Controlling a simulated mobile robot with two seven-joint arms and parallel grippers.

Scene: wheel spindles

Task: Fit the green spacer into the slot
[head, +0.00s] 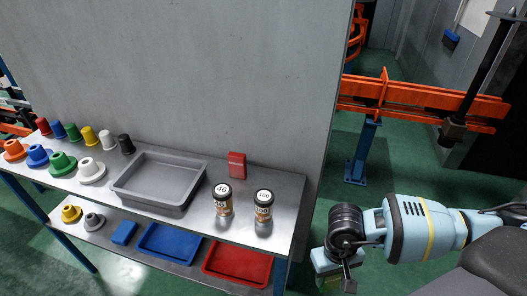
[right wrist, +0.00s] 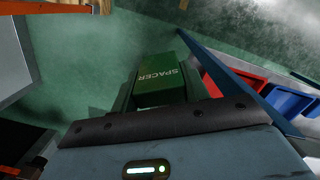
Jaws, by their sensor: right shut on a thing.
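The green spacer (right wrist: 160,78), a block with the word SPACER on it, is between the fingers of my right gripper in the right wrist view. My right gripper (head: 334,283) is shut on it, low in the head view, in front of the right end of the steel table. In the head view the spacer is mostly hidden by the gripper and the bottom edge. I cannot make out the slot in either view. My left gripper is not in view.
The steel table (head: 278,188) carries a grey tray (head: 160,201), two labelled jars, a red block (head: 237,165) and several coloured cups and flanged pieces. Its lower shelf holds a blue tray (head: 170,241) and a red tray (head: 237,262). An orange rail (head: 420,97) stands behind my right arm.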

